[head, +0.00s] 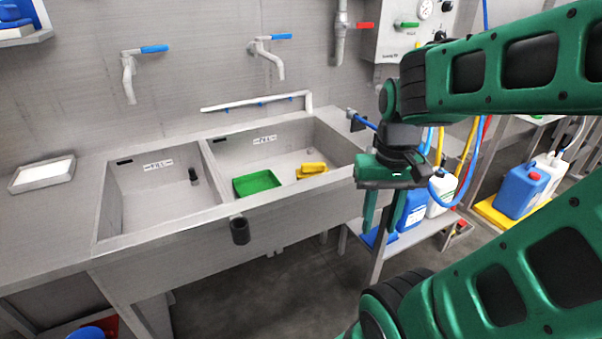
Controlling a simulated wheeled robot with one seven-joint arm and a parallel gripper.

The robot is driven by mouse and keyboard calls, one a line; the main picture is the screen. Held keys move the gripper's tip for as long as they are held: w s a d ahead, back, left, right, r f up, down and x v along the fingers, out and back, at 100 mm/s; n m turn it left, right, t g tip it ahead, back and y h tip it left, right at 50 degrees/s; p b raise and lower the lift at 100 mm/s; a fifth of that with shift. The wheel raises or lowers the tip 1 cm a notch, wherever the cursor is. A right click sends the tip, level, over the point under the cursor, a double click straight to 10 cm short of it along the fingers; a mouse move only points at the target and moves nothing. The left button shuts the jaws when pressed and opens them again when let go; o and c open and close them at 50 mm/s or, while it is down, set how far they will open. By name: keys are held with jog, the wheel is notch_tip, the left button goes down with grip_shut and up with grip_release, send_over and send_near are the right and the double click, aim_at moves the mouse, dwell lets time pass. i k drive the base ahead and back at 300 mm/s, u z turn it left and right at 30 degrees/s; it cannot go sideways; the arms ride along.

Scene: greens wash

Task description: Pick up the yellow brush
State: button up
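The yellow brush (312,170) lies in the right sink basin, toward its right side, just right of a green tray. It looks small from here and its finer shape is hard to make out. My gripper (383,225) hangs fingers-down to the right of the sink, outside the basin and apart from the brush. Its green fingers look spread, with nothing seen between them.
The green tray (257,183) sits in the right basin beside the brush. Taps (272,58) overhang the sink's back. Hoses and jugs (441,190) stand at right.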

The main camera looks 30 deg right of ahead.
aim_at(307, 169)
jog(key=i, duration=0.9)
jog(key=z, duration=0.1)
